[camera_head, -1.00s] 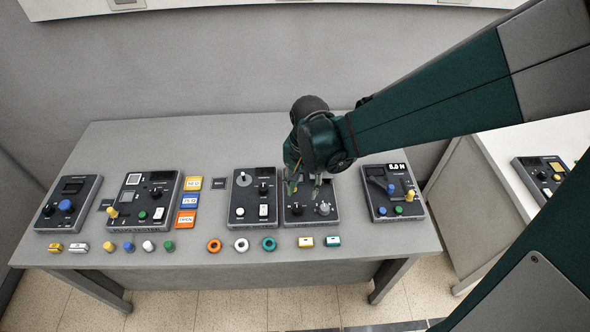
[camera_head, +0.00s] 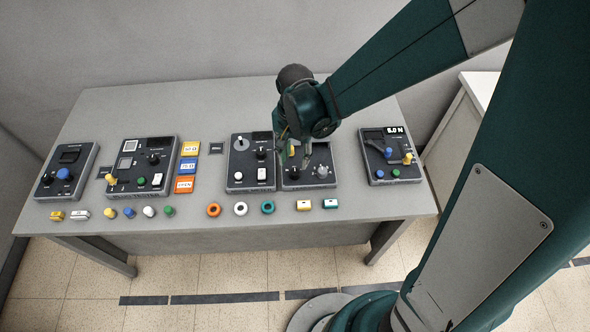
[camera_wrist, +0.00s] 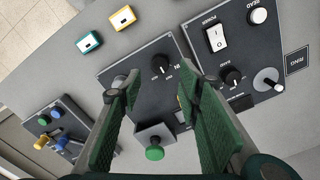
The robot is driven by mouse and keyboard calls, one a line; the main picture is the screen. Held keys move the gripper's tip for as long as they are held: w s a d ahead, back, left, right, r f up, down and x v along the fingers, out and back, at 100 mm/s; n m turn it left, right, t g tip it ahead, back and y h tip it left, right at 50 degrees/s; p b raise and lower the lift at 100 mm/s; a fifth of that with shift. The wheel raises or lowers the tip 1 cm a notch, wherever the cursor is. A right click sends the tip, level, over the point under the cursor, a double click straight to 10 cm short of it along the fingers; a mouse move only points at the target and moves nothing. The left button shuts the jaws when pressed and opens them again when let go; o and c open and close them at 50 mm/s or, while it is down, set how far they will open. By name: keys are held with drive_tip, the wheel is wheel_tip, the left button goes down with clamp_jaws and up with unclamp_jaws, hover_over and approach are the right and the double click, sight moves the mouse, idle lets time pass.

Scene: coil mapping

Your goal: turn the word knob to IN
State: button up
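The likely word knob, a black knob with a white pointer line (camera_wrist: 161,65), sits on a dark panel (camera_wrist: 120,69) in the wrist view. Small lettering beside it is too small to read surely. In the head view this black knob (camera_head: 293,174) is at the left front of the panel. My gripper (camera_wrist: 160,90) is open and empty, its green fingers apart on either side above the panel. In the head view my gripper (camera_head: 298,158) hangs over the panel's back part. The left finger partly hides a grey knob (camera_wrist: 119,82); it shows in the head view (camera_head: 322,171).
A panel with a white rocker switch (camera_head: 262,174) is close on the left. A panel with small levers (camera_head: 391,172) stands to the right. Rings (camera_head: 240,208) and blocks line the front edge.

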sight(295, 172)
drive_tip(key=shift+f+b, duration=0.55)
drive_tip(key=shift+f, duration=3.15)
drive_tip(key=c, duration=0.9)
